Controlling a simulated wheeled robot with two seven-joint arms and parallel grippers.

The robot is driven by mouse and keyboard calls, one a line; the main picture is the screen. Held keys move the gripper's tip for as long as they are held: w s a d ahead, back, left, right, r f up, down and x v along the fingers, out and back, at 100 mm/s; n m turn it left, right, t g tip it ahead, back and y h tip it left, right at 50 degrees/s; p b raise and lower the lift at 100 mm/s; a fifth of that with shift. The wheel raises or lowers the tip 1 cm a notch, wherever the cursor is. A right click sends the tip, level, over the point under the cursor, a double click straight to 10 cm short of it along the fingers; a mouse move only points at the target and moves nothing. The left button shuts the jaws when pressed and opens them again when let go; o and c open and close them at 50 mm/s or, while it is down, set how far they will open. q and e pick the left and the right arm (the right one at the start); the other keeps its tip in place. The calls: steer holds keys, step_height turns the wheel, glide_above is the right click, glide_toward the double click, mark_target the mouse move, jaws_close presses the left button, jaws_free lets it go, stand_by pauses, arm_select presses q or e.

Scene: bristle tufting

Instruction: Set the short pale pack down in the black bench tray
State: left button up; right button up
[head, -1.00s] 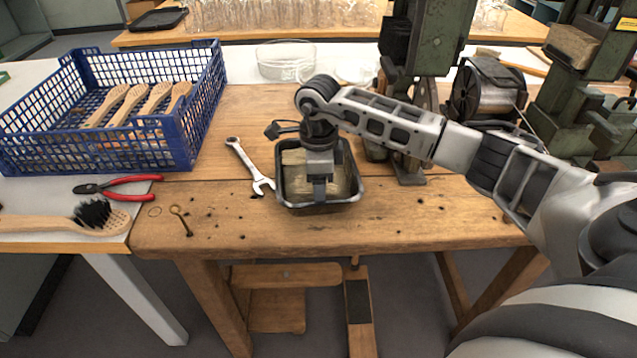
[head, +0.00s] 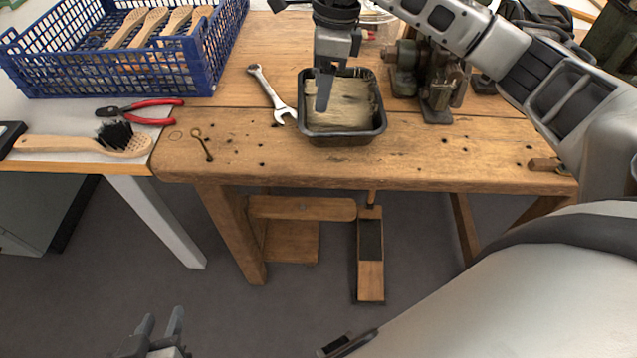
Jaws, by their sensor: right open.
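The black bench tray (head: 378,130) stands on the wooden bench, right of the wrench. A short pale pack (head: 345,108) of fibres lies inside the tray and fills much of its floor. My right gripper (head: 324,92) is open over the left part of the tray, fingers pointing down. It covers a bit of the pack, and I cannot tell its exact height above it. My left gripper (head: 161,322) is low at the bottom edge of the view, away from the bench, with its fingers apart and empty.
A wrench (head: 270,95) lies left of the tray. Red-handled pliers (head: 140,110), a brush (head: 90,140) and a blue crate (head: 120,70) with brush handles are further left. A green machine (head: 430,85) stands right of the tray.

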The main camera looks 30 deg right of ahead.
steer(key=s+a+f+g+y, duration=0.1)
steer(key=s+a+f+y, duration=0.2)
steer(key=a, duration=0.5)
steer(key=s+a+f+y, duration=0.1)
steer(key=s+a+y, duration=0.1)
steer(key=a+y, duration=0.35)
steer(key=s+a+r+m+t+y, duration=0.3)
steer(key=a+r+m+t+y, duration=0.4)
steer(key=a+m+y, duration=0.45)
steer(key=w+d+f+m+t+h, duration=0.15)
steer(key=d+m+t+h, duration=0.35)
steer(key=m, duration=0.5)
steer(key=w+d+f+m+t+h, duration=0.1)
steer(key=d+f+m+t+h, duration=0.15)
steer(key=m+t+h, duration=0.55)
steer(key=s+d+f+m+g+h, duration=0.2)
steer(key=s+d+f+m+g, duration=0.1)
steer(key=s+f+m, duration=0.3)
steer(key=s+d+f+m+g+h, duration=0.3)
steer(key=s+f+m+g, duration=0.2)
steer(key=f+m, duration=0.5)
step_height(320, 180, down, 2)
steer(key=shift+s+f+m, duration=0.1)
steer(key=shift+s+m, duration=0.25)
steer(key=shift+s, duration=0.2)
